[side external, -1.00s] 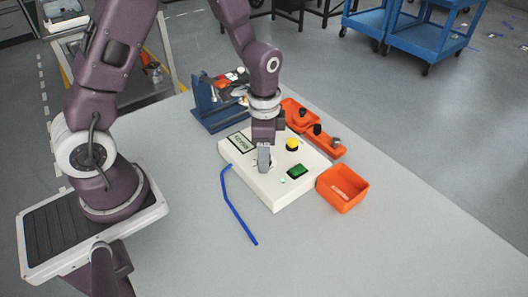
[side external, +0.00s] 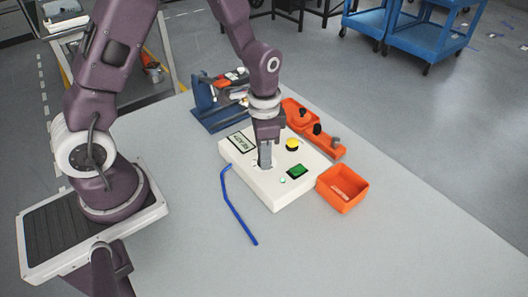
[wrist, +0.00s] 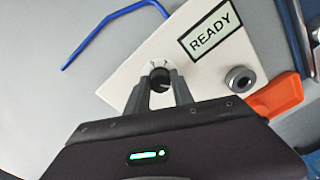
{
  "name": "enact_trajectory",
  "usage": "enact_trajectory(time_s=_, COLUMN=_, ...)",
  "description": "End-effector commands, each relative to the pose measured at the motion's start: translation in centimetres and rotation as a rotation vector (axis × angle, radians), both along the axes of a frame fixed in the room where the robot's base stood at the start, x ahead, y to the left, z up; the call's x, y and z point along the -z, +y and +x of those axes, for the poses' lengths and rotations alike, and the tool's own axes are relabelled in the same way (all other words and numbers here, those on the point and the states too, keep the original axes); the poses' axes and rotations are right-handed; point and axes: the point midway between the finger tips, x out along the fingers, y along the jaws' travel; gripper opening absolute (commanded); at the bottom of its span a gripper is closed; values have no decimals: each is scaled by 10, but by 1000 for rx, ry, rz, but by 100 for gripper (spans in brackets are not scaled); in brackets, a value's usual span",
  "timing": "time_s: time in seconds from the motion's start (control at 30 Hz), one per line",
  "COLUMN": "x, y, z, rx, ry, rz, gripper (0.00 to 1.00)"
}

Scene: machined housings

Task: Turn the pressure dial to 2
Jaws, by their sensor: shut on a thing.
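My gripper (side external: 265,163) points down at the panel between the sign and the green switch. In the wrist view, the two fingers of my gripper (wrist: 160,92) are closed on either side of the dark pressure dial (wrist: 160,76). Short tick marks show on the panel beyond the dial. The fingers hide much of the dial, and its numbers and pointer cannot be read.
An orange bin (side external: 342,190) stands right of the panel. An orange holder (side external: 326,146) with dark knobs lies behind it, and a blue stand (side external: 207,107) is at the back. A bent blue rod (side external: 236,210) lies on the left. The table front is clear.

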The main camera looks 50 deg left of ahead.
Motion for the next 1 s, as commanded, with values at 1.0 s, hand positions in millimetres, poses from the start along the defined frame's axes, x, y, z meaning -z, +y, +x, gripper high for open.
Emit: enact_trajectory(time_s=1.0, x=-1, y=-1, z=0, rx=-598, ry=-2, rz=-1, gripper=0)
